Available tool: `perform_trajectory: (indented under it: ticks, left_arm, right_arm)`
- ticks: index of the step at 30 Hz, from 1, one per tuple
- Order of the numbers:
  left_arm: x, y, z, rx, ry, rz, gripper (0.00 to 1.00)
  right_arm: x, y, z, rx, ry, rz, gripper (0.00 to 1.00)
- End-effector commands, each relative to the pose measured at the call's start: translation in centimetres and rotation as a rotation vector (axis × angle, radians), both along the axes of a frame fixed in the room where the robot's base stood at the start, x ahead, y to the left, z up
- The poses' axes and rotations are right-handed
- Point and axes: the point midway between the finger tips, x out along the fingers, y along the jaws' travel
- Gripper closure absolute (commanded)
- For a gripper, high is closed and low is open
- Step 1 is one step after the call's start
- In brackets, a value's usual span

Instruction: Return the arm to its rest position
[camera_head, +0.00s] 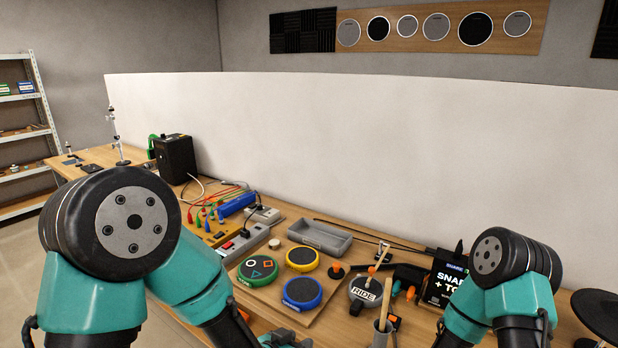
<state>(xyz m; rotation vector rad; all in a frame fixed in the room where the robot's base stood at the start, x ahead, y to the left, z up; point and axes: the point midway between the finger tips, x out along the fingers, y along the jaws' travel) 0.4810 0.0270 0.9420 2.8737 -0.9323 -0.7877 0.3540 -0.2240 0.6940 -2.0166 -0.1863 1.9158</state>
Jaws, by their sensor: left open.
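My left arm (120,230) comes in from the left, its large dark joint high and its teal link reaching down toward the front edge of the table. Part of my left gripper (284,339) shows at the bottom edge of the picture, in front of the pads. It is open, and I see nothing held in it; its fingertips are mostly cut off. My right arm (505,275) stands folded at the right, and its gripper is out of view.
Green (257,270), yellow (302,258) and blue (302,292) pads sit on a wooden board. A grey tray (320,236) lies behind them. A round RIDE pad (366,292), a cup with sticks (382,333) and a black SNARE box (443,282) stand to the right.

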Motion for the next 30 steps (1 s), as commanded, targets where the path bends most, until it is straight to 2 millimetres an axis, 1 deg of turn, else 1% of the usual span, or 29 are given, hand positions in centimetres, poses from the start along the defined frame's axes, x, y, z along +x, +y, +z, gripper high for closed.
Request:
perform_trajectory:
  ticks: [1, 2, 3, 5, 6, 8, 9, 12, 14, 15, 18, 21, 24, 27, 30]
  left_arm:
    - [0.1, 1.8, -2.3, 0.018, 0.071, 0.033, 0.57]
    - [0.1, 2.7, -3.5, 0.026, 0.111, 0.051, 0.57]
    - [-0.1, 4.0, -5.2, 0.038, 0.166, 0.073, 0.57]
    - [-0.5, 5.8, -7.5, 0.053, 0.251, 0.107, 0.57]
    - [-0.9, 7.1, -9.1, 0.061, 0.306, 0.13, 0.57]
    - [-1.6, 8.9, -11.4, 0.072, 0.391, 0.164, 0.57]
    - [-2.3, 10.1, -12.8, 0.077, 0.448, 0.187, 0.57]
    - [-4.2, 12.9, -16.3, 0.085, 0.592, 0.243, 0.57]
    - [-5.5, 14.5, -18.2, 0.086, 0.678, 0.276, 0.57]
    - [-6.6, 15.4, -19.4, 0.085, 0.736, 0.298, 0.57]
    - [-9.1, 17.6, -22.0, 0.08, 0.871, 0.345, 0.57]
    - [-11.2, 18.9, -23.7, 0.071, 0.971, 0.379, 0.57]
    - [-12.4, 19.6, -24.6, 0.065, 1.029, 0.396, 0.57]
    - [-12.8, 19.8, -24.9, 0.063, 1.047, 0.402, 0.57]
    - [-12.7, 19.8, -24.8, 0.064, 1.047, 0.401, 0.57]
  right_arm:
    - [0.0, 0.0, 0.0, 0.0, 0.0, 0.0, 1.0]
    - [0.0, 0.0, 0.0, 0.0, 0.0, 0.0, 1.0]
    - [0.0, 0.0, 0.0, 0.0, 0.0, 0.0, 1.0]
    - [0.0, 0.0, 0.0, 0.0, 0.0, 0.0, 1.0]
    - [0.0, 0.0, 0.0, 0.0, 0.0, 0.0, 1.0]
    - [0.0, 0.0, 0.0, 0.0, 0.0, 0.0, 1.0]
    - [0.0, 0.0, 0.0, 0.0, 0.0, 0.0, 1.0]
    - [0.0, 0.0, 0.0, 0.0, 0.0, 0.0, 1.0]
    - [0.0, 0.0, 0.0, 0.0, 0.0, 0.0, 1.0]
    - [0.0, 0.0, 0.0, 0.0, 0.0, 0.0, 1.0]
    - [0.0, 0.0, 0.0, 0.0, 0.0, 0.0, 1.0]
    - [0.0, 0.0, 0.0, 0.0, 0.0, 0.0, 1.0]
    - [0.0, 0.0, 0.0, 0.0, 0.0, 0.0, 1.0]
    - [0.0, 0.0, 0.0, 0.0, 0.0, 0.0, 1.0]
    - [0.0, 0.0, 0.0, 0.0, 0.0, 0.0, 1.0]
